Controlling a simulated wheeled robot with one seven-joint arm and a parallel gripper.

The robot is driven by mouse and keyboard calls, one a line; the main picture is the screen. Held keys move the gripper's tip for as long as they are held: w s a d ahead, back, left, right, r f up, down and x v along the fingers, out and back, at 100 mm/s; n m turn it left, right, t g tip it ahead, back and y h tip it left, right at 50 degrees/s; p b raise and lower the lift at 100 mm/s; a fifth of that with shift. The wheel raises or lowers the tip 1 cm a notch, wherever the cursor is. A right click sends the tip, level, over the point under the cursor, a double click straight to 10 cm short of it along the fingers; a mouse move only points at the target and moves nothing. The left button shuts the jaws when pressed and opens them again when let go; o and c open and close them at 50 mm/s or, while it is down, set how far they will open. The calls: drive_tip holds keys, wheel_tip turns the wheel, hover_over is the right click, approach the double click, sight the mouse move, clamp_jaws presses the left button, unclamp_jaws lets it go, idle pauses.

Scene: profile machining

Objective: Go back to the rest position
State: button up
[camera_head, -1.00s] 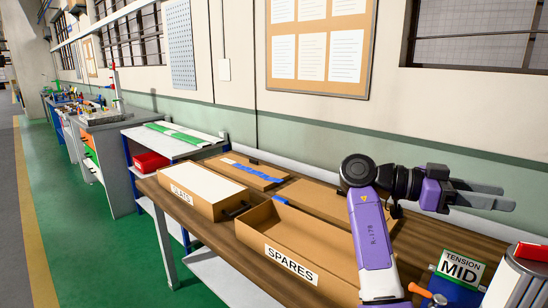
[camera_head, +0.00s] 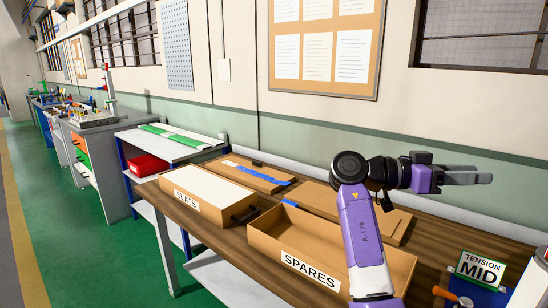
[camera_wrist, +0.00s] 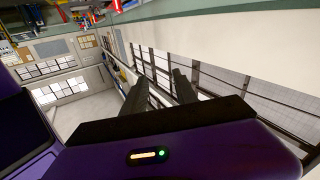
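My gripper (camera_head: 484,173) is raised above the right part of the workbench, pointing right in the head view. Its two dark fingers stand apart with nothing between them. In the wrist view, my gripper (camera_wrist: 160,80) also shows both fingers with an empty gap, and it faces the windows and the far room, tilted. My purple arm rises in front of the bench and partly hides the SPARES box (camera_head: 290,238).
The wooden bench (camera_head: 212,236) carries the SLATS box (camera_head: 190,199), flat cardboard boxes with blue pieces (camera_head: 277,182), and a TENSION MID sign (camera_head: 481,268) at right. An orange-handled tool (camera_head: 445,293) lies near it. Green floor (camera_head: 90,240) is open at left.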

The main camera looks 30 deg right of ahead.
drive_tip(key=w+f+n+t+h, duration=0.3)
drive_tip(key=w+f+n+t, duration=0.6)
drive_tip(key=w+n+t, duration=0.6)
drive_tip(key=s+a+f+n+t+y, duration=0.1)
drive_tip(key=a+f+n+t+y, duration=0.6)
drive_tip(key=a+f+t, duration=0.75)
drive_tip(key=s+a+f+n+y, duration=0.35)
drive_tip(key=s+a+y, duration=0.45)
drive_tip(key=s+a, duration=0.85)
drive_tip(key=s+a+f+m+g+y, duration=0.1)
drive_tip(key=s+a, duration=0.3)
drive_tip(key=s, duration=0.6)
drive_tip(key=s+a+f+g+y+p, duration=0.1)
drive_tip(key=s+a+g+y, duration=0.1)
drive_tip(key=s, duration=0.9)
drive_tip(key=shift+s+a+m+g, duration=0.15)
drive_tip(key=shift+a+m+g, duration=0.2)
drive_tip(key=shift+a, duration=0.55)
